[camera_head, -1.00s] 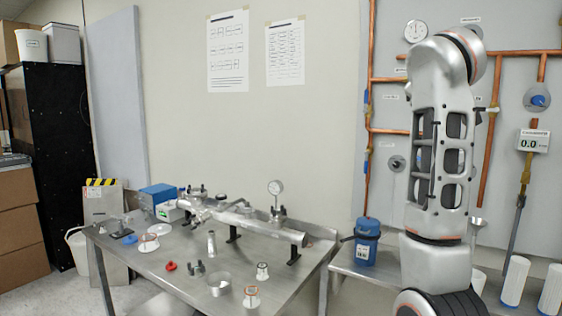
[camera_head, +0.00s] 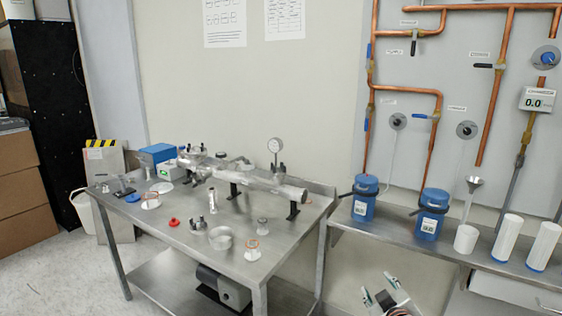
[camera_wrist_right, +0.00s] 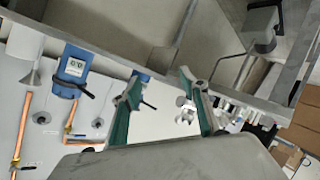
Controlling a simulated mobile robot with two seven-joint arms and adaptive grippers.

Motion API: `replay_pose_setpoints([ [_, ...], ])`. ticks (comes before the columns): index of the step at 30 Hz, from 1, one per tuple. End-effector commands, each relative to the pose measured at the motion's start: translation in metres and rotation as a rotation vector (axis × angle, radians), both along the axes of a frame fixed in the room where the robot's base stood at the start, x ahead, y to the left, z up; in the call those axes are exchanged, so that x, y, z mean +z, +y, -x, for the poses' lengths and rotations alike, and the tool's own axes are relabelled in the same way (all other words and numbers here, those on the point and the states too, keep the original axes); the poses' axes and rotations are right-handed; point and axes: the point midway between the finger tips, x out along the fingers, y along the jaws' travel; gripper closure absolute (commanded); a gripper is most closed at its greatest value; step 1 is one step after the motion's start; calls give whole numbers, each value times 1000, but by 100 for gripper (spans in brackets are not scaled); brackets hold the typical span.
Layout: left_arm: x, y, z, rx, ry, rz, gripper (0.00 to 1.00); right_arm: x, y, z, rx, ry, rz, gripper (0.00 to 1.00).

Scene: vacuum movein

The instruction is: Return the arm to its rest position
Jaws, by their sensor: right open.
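The gripper is open and empty, clear of the table and shelf. My left gripper is not in view.
A steel table (camera_head: 285,232) carries a metal tube assembly (camera_head: 262,187) and small parts. Copper pipes (camera_head: 438,125) run above.

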Motion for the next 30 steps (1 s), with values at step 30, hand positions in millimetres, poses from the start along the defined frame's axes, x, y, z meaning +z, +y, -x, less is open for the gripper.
replay_pose_setpoints([
  [30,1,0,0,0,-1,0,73,-208,65,315,85,248,-434,56],
])
